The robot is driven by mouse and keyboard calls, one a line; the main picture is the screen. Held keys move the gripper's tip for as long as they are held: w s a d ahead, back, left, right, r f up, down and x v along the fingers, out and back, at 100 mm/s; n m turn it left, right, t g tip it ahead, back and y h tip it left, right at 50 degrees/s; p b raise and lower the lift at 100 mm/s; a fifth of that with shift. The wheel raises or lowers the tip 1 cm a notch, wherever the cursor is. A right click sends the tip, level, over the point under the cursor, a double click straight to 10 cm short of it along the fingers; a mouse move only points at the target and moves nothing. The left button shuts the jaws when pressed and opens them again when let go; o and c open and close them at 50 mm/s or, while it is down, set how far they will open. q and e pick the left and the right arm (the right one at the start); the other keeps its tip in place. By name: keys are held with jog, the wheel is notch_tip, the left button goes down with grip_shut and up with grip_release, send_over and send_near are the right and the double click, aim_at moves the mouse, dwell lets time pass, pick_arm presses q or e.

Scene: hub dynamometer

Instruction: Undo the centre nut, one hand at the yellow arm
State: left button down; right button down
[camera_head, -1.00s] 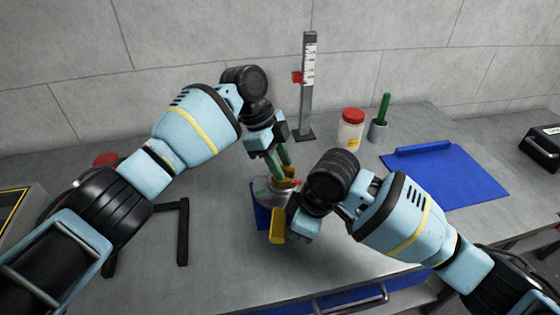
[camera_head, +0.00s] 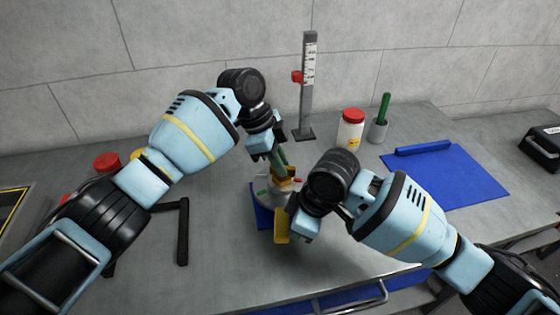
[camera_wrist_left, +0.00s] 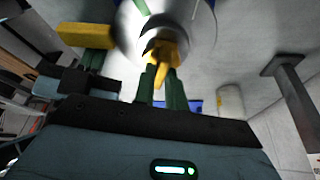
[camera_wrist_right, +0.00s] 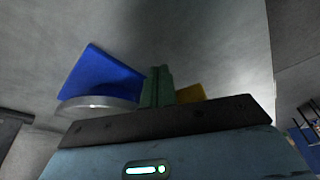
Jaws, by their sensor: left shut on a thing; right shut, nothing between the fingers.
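The round grey hub (camera_head: 266,196) stands on the table, partly hidden by my arms. My left gripper (camera_head: 284,168) reaches down over its middle, its green fingers shut on the yellow centre nut (camera_wrist_left: 166,52). The yellow arm (camera_head: 282,228) sticks out at the near side of the hub; it also shows in the left wrist view (camera_wrist_left: 86,36). My right gripper (camera_wrist_right: 157,72) is shut and empty beside the yellow arm, whose edge shows behind the fingers in the right wrist view (camera_wrist_right: 190,93). I cannot tell whether they touch.
A blue mat (camera_head: 262,215) lies under the hub. A post with a scale and red slider (camera_head: 309,90) stands behind. A red-lidded jar (camera_head: 351,130), a grey cup with a green handle (camera_head: 378,128) and a larger blue mat (camera_head: 450,172) are at right. A black bracket (camera_head: 182,232) lies left.

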pick_arm(q)
jog(key=shift+n+t, duration=0.3)
jog(key=shift+n, duration=0.3)
jog(key=c, duration=1.4)
grip_release()
jog(key=shift+c, duration=0.2)
jog(key=v, duration=1.2)
